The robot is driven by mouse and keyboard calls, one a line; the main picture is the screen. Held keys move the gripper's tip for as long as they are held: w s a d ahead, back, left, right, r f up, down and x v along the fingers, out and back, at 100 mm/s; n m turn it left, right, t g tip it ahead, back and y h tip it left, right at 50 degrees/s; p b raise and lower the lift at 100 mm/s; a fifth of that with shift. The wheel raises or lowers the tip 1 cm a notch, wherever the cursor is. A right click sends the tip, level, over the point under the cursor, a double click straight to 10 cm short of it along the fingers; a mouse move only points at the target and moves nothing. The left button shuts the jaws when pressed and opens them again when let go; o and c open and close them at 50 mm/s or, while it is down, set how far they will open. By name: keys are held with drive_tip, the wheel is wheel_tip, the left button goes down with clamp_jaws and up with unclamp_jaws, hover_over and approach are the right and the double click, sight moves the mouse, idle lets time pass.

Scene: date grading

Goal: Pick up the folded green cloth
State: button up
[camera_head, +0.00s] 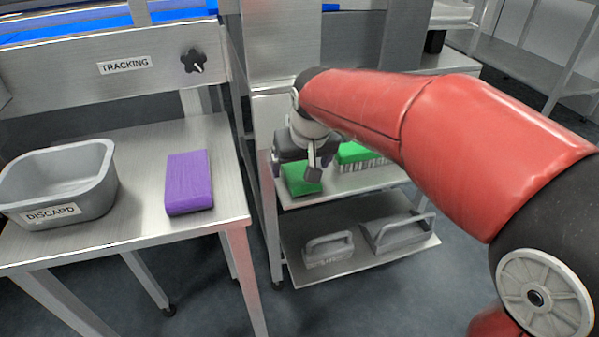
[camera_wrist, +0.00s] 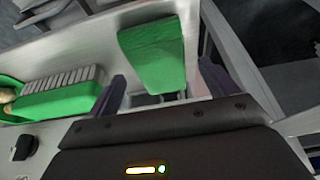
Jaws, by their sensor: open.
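The folded green cloth (camera_head: 301,181) lies on the upper shelf of a metal cart, near its front left corner. In the wrist view the cloth (camera_wrist: 153,52) is a flat green block just ahead of and partly between my fingers. My gripper (camera_head: 318,165) is over the cloth in the head view and hides part of it. In the wrist view my gripper (camera_wrist: 163,88) is open, with one dark finger to each side and nothing held. I cannot tell how high the fingertips are above the shelf.
A green brush-like item (camera_head: 357,153) with pale bristles sits just right of the cloth. The lower shelf (camera_head: 320,272) holds two grey handled items. On the left table are a purple folded cloth (camera_head: 188,182) and a grey DISCARD bin (camera_head: 60,182).

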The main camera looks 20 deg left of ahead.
drive_tip(key=shift+x, duration=1.1)
drive_tip(key=c, duration=1.1)
drive_tip(key=shift+r, duration=0.1)
drive_tip(key=shift+c, duration=0.2)
drive_tip(key=shift+r, duration=0.1)
